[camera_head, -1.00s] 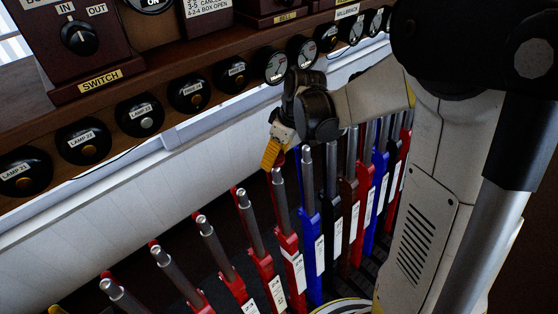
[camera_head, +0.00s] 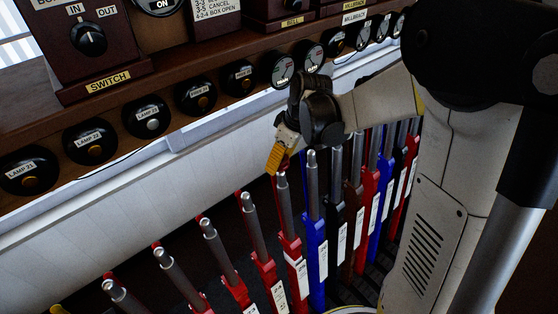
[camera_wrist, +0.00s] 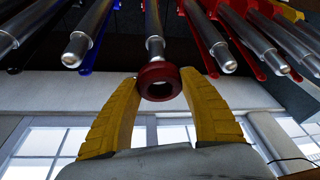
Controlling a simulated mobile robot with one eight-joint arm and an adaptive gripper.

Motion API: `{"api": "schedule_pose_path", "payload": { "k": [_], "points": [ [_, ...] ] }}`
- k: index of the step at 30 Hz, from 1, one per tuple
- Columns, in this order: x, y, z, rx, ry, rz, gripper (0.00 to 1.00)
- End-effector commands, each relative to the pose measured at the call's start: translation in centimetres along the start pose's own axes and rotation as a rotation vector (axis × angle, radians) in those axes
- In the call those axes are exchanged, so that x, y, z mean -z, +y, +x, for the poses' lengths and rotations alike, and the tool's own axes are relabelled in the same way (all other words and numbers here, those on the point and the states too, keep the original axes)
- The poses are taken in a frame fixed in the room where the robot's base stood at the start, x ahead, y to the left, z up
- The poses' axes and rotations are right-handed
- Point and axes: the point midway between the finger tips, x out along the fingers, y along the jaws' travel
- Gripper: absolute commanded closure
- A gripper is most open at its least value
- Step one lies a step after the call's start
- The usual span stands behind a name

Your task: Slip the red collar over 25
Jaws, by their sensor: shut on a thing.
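My gripper (camera_wrist: 160,100) has two yellow fingers that stand either side of the dark red collar (camera_wrist: 158,90) and hold it between their tips. In the wrist view, the collar's hole faces the camera. The steel end of one lever (camera_wrist: 154,25) lies in line behind the collar; I cannot tell whether the tip is inside the ring. In the head view, my gripper (camera_head: 276,160) is just above the top of a red lever (camera_head: 284,195), left of a blue lever (camera_head: 316,230). The collar is hardly visible there, and the lever numbers are too small to read.
Neighbouring levers stand close on both sides, with steel handles (camera_wrist: 88,35) and (camera_wrist: 208,40) near my fingers in the wrist view. A wooden shelf with round lamp indicators (camera_head: 147,117) runs behind the row. A pale wall (camera_head: 60,240) lies below it.

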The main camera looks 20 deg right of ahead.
Motion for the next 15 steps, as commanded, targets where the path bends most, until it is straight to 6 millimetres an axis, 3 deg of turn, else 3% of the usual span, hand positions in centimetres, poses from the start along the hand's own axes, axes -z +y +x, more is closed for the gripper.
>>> {"api": "schedule_pose_path", "payload": {
  "k": [15],
  "points": [
    [-0.38,0.00,0.81,0.000,0.000,0.000,0.77]
  ]
}}
